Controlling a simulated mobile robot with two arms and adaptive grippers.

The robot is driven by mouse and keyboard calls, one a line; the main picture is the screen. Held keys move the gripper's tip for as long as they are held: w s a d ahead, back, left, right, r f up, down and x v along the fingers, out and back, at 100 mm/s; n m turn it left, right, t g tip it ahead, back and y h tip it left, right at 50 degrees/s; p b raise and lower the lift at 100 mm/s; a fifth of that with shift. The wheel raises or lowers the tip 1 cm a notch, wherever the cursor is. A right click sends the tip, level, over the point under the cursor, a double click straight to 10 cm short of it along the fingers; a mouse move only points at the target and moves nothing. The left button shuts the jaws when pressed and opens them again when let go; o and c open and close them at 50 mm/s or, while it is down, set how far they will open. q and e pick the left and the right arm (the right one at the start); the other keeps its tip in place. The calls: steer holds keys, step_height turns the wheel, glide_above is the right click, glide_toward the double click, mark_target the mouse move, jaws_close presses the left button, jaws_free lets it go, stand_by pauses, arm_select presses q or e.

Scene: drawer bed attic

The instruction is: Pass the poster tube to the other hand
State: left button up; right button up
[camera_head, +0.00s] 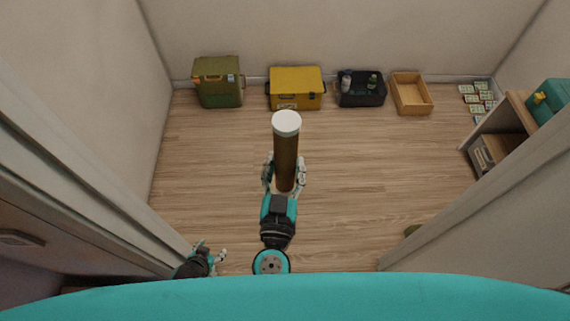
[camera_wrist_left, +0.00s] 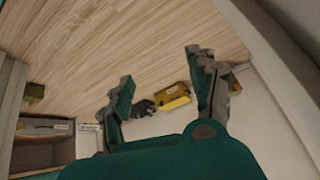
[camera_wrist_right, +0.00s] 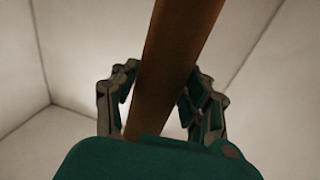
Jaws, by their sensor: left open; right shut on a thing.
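The poster tube (camera_head: 286,150) is a brown cylinder with a white cap at its far end, in the middle of the head view. My right gripper (camera_head: 284,172) is shut on its lower part, with fingers on both sides. In the right wrist view the tube (camera_wrist_right: 176,50) runs between the fingers (camera_wrist_right: 160,88). My left gripper (camera_head: 217,252) is at the lower left of the head view, apart from the tube. In the left wrist view its fingers (camera_wrist_left: 160,75) are spread, with nothing between them.
Along the back wall stand a green box (camera_head: 218,90), a yellow box (camera_head: 296,88), a black bin (camera_head: 360,98) with bottles and a wooden tray (camera_head: 411,105). A shelf (camera_head: 500,125) is at the right. The wooden floor (camera_head: 370,190) in the middle is clear. Walls close in at both sides.

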arm_select(q)
steer(key=s+f+g, duration=0.2)
steer(key=s+f, duration=0.2)
steer(key=s, duration=0.4)
steer(key=s+f+g, duration=0.2)
steer(key=s+f, duration=0.2)
steer(key=s, duration=0.5)
steer(key=s+a+f+n+g, duration=0.1)
steer(key=s+f, duration=0.4)
steer(key=s, duration=0.3)
steer(key=shift+s+g+y, duration=0.25)
steer(key=shift+g+y, duration=0.15)
